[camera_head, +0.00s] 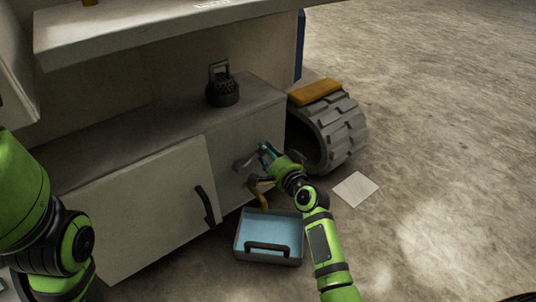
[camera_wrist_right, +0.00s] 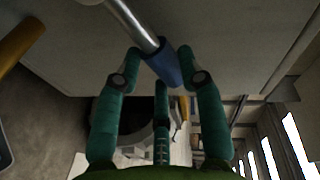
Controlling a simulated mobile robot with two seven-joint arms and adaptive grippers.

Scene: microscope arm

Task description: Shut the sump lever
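The sump lever shows in the right wrist view as a bare metal rod (camera_wrist_right: 137,24) ending in a blue grip (camera_wrist_right: 164,66). It sits on the front of the grey cabinet. My right gripper (camera_head: 265,152) is at the cabinet front by the lever, which is small and partly hidden in the head view. In the right wrist view my right gripper (camera_wrist_right: 161,62) has its green fingers spread, with the end of the blue grip between the fingertips. I cannot tell whether they touch it. My left arm shows at the left, but its gripper is out of view.
A yellow spout (camera_head: 261,195) sticks out below the lever, above a grey tray (camera_head: 240,243) of blue liquid on the floor. A black-handled cabinet door (camera_head: 150,210) is left. A treaded wheel (camera_head: 347,128) and white sheet (camera_head: 356,189) are right. A dark caged lamp-like object (camera_head: 222,91) stands on top.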

